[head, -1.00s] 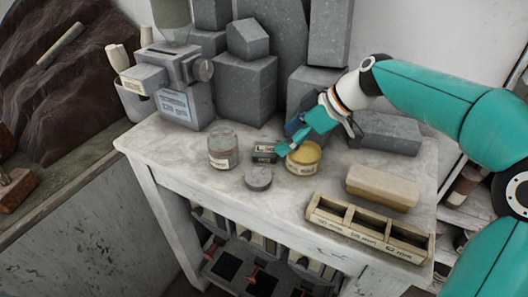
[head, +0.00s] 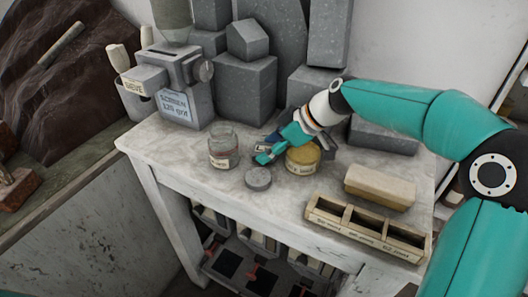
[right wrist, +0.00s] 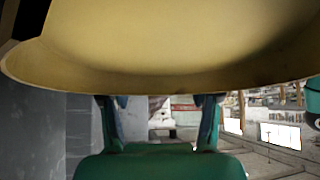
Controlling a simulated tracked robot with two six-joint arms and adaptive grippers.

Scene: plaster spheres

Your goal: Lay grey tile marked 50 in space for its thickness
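A small dark grey piece with a pale label (head: 262,143) lies on the marble top, mostly hidden by my right gripper; I cannot read a 50 on it. My right gripper (head: 265,157) is low over that spot, between the glass jar and the yellow tin. In the right wrist view its two fingers (right wrist: 160,115) stand apart, with background between them; their tips are hidden behind a large yellow rounded surface. A wooden tray (head: 367,236) with three spaces stands at the front right; its labels are too small to read surely. My left gripper is not in view.
The yellow tin (head: 302,158) is close beside my right gripper. A glass jar (head: 223,147) and a grey disc (head: 258,179) stand to its left and front. A beige block (head: 380,187) lies behind the tray. Grey plaster blocks (head: 246,95) fill the back.

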